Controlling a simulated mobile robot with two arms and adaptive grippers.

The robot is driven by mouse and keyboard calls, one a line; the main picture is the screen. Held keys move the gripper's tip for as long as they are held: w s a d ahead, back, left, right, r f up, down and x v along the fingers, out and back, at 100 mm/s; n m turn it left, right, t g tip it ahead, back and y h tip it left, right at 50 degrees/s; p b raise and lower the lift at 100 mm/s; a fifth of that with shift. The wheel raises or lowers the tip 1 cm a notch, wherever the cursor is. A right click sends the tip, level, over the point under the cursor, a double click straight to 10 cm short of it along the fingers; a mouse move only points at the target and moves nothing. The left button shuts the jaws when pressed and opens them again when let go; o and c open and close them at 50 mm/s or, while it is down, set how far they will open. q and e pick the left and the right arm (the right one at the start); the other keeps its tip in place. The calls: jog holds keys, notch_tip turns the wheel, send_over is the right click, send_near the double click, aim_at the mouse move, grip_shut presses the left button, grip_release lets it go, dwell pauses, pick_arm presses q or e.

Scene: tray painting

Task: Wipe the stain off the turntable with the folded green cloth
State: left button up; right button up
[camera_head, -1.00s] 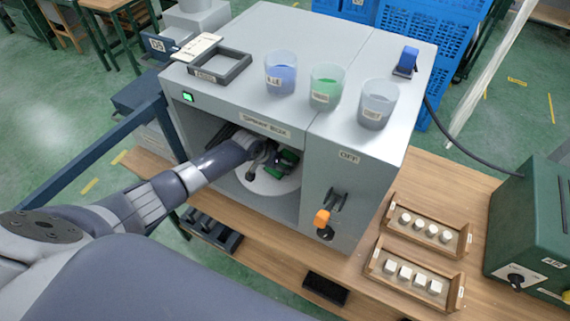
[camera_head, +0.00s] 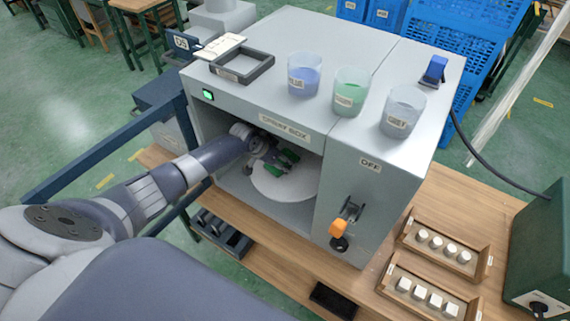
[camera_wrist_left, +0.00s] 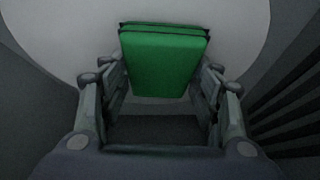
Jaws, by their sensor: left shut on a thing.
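The folded green cloth (camera_wrist_left: 160,62) is between the fingers of my left gripper (camera_wrist_left: 160,88) in the left wrist view. In the head view my left gripper (camera_head: 278,163) reaches into the open spray box (camera_head: 285,128), shut on the cloth. The pale round turntable (camera_head: 287,187) lies on the box floor, partly hidden by the gripper and cloth; it also fills the background of the left wrist view (camera_wrist_left: 245,45). I see no stain on its visible part. I cannot tell whether the cloth touches the turntable. My right gripper is not in view.
The box walls and roof close around my left arm. On the roof stand a blue cup (camera_head: 304,75), a green cup (camera_head: 350,92), a grey cup (camera_head: 402,112) and a dark frame (camera_head: 243,68). Two wooden trays (camera_head: 428,290) of small white pieces sit right of the box.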

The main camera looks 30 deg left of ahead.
pick_arm(q)
jog(key=shift+a, duration=0.5)
jog(key=shift+w+a+f+b, duration=0.15)
jog(key=shift+a+b, duration=0.75)
jog(key=shift+a, duration=0.7)
notch_tip(320, 180, up, 6)
jog(key=p, duration=0.5)
jog(key=shift+r, duration=0.2)
